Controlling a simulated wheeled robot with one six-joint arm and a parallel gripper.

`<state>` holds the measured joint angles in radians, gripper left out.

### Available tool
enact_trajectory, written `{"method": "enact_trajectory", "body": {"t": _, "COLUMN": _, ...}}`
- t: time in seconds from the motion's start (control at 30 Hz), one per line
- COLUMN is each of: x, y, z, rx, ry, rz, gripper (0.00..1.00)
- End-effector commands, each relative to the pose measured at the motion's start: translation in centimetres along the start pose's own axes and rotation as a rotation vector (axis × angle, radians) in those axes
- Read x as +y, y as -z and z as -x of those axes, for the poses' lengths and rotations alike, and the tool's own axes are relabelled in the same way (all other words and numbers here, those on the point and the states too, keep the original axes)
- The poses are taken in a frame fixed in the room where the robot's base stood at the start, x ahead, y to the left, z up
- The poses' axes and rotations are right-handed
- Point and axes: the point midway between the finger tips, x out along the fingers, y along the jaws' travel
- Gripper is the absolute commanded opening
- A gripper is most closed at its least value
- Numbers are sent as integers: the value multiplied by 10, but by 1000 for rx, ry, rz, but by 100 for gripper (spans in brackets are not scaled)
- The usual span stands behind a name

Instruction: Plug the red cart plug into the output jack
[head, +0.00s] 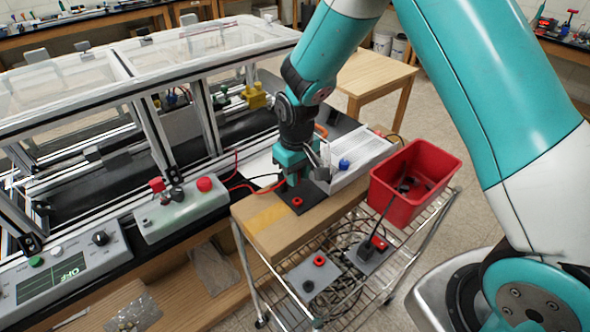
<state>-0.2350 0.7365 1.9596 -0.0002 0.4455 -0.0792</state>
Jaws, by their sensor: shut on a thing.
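My gripper (293,182) points down over the cart's wooden top, close above a dark plate (306,194). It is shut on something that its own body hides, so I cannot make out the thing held. A red round fitting (297,202) shows on that plate, just in front of the gripper. Below, on the wire shelf, a grey plate (313,275) carries another red fitting (319,261). Beside it a red and black plug-like piece (378,243) sits on a second grey plate, with a black cable rising from it. I cannot tell which fitting is the output jack.
A white slotted box (357,150) with a blue knob (344,164) stands close right of my gripper. A red bin (420,163) with dark items is further right. The extrusion frame (157,146) and a control box (181,213) stand left. Cables cross behind the gripper.

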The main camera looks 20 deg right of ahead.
Motion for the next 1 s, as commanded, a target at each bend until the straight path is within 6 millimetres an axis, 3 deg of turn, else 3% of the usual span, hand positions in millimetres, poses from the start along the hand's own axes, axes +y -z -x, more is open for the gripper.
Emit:
{"method": "enact_trajectory", "body": {"t": 0.47, "x": 1, "y": 0, "z": -8, "rx": 0, "ry": 0, "rz": -2, "gripper": 0}}
{"method": "enact_trajectory", "body": {"t": 1.0, "x": 0, "y": 0, "z": -54, "rx": 0, "ry": 0, "rz": 0, "gripper": 0}}
